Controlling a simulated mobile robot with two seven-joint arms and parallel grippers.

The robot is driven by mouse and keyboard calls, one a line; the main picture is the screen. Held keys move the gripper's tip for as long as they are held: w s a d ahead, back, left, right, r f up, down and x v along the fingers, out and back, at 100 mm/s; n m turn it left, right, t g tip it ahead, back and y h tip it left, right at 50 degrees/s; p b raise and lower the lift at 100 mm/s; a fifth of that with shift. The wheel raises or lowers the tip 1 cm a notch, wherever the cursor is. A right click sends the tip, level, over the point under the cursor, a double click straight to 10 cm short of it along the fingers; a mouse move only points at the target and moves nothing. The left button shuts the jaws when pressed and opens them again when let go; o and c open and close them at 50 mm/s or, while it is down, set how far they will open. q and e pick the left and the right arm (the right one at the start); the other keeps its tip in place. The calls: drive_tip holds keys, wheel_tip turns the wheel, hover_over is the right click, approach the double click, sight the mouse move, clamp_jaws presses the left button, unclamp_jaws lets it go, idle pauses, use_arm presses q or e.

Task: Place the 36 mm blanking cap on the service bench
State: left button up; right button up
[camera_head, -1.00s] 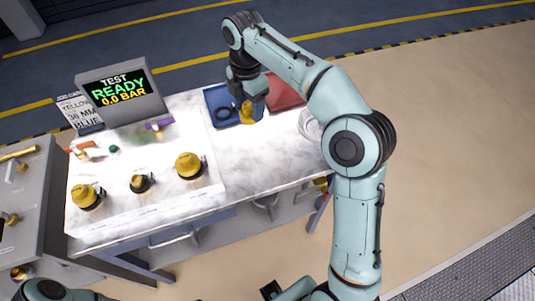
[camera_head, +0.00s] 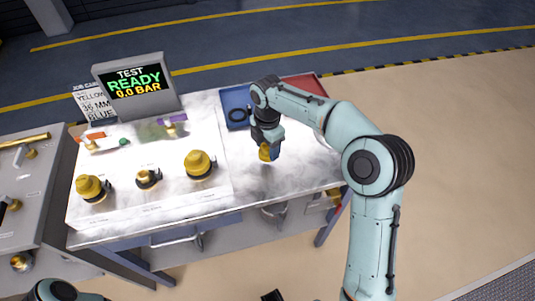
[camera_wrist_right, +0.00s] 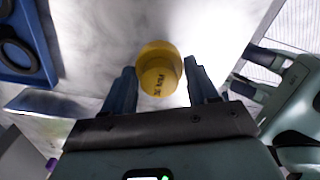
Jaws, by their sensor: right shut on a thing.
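My right gripper (camera_head: 268,143) is shut on a yellow cap (camera_head: 265,154), over the bare right part of the pale service bench (camera_head: 303,168). In the right wrist view the round cap (camera_wrist_right: 158,75) sits between the two fingers of the right gripper (camera_wrist_right: 160,70), and its top carries small dark lettering that I cannot read surely. I cannot tell whether the cap touches the bench top. My left gripper is not in view; only a piece of my left arm shows at the bottom left.
A blue tray (camera_head: 227,96) with a dark ring (camera_head: 238,115) and a red tray (camera_head: 305,84) lie at the back. Several yellow-capped fittings stand on the left panel, including one (camera_head: 199,163). The test screen (camera_head: 137,81) stands behind. Bench top around the held cap is clear.

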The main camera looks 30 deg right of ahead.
sight(268, 154)
drive_tip(key=shift+f, duration=1.85)
drive_tip(key=shift+f, duration=0.1)
drive_tip(key=o, duration=1)
drive_tip(key=shift+o, duration=0.2)
wheel_tip(268, 154, up, 12)
drive_tip(key=shift+r+p, duration=0.1)
drive_tip(key=shift+p, duration=0.8)
